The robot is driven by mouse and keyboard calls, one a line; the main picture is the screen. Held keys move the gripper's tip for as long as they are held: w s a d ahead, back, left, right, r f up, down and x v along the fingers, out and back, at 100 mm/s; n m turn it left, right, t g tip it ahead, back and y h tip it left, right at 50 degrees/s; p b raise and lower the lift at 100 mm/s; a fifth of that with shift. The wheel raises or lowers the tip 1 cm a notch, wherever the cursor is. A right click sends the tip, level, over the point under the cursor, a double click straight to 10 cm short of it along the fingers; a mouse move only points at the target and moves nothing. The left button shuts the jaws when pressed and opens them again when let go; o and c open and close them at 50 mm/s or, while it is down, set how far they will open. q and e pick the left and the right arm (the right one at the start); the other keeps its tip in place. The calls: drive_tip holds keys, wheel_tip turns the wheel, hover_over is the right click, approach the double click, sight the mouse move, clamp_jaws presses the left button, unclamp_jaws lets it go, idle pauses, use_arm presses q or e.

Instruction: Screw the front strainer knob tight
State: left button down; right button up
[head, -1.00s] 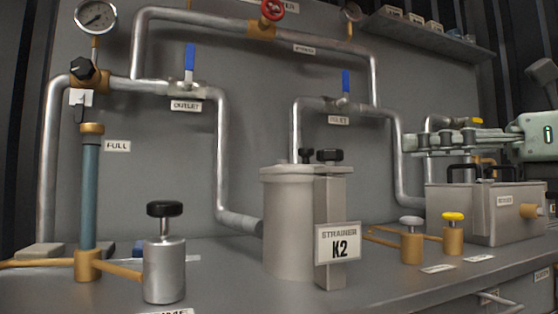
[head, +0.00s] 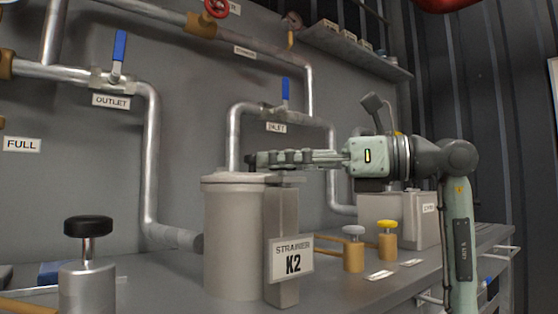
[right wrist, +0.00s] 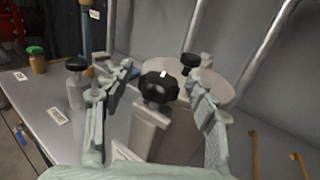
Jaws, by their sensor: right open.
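The strainer K2 (head: 232,240) is a grey cylinder with a lid and a square post (head: 282,215) at its front. In the right wrist view the front strainer knob (right wrist: 160,88), black and lobed, sits on top of this post. A second, smaller black knob (right wrist: 190,63) stands behind it on the lid. My right gripper (head: 258,160) reaches in from the right at lid height. Its fingers are open, one on each side of the front knob, with gaps visible. In the head view the fingers hide the front knob. My left gripper is not in view.
A silver cylinder with a black knob (head: 88,226) stands at left. Pipes with blue levers (head: 285,92) run behind.

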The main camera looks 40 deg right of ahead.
drive_tip(key=shift+w+a, duration=0.2)
drive_tip(key=shift+w, duration=0.1)
drive_tip(key=c, duration=1.2)
drive_tip(key=shift+f+m+t+h+b, duration=0.15)
drive_tip(key=shift+m+t+h+b, duration=0.4)
drive_tip(key=shift+h, duration=0.25)
drive_tip(key=shift+d+m+t+h, duration=0.1)
drive_tip(key=shift+m+t+h, duration=0.25)
drive_tip(key=shift+m+h, duration=1.5)
drive_tip(key=shift+n+h, duration=0.35)
drive_tip(key=shift+n, duration=0.05)
drive_tip(key=o, duration=1.2)
drive_tip(key=shift+s+r, duration=0.1)
drive_tip(key=shift+r, duration=0.1)
drive_tip(key=s+d, duration=0.1)
drive_tip(key=s, duration=1)
drive_tip(key=shift+s, duration=0.4)
